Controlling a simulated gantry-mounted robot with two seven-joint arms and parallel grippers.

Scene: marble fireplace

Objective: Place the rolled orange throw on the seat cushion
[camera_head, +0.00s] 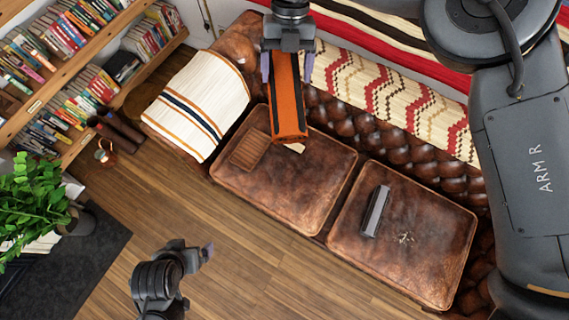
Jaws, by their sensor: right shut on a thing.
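The rolled orange throw (287,110), with a dark stripe along it, is held between the fingers of my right gripper (287,68). It overlaps the upper part of the left seat cushion (290,195) in the picture; I cannot tell whether it touches the cushion. The brown leather sofa has a second, right seat cushion (430,265). My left gripper (206,251) is over the wooden floor in front of the sofa, away from the throw; its finger gap is not clear.
A brown slatted piece (249,150) lies on the left cushion. A grey bar-shaped object (376,211) and a small metallic item (405,239) lie on the right cushion. A striped white blanket (200,105) covers the left armrest. Bookshelves (95,62) and a plant (35,195) stand at left.

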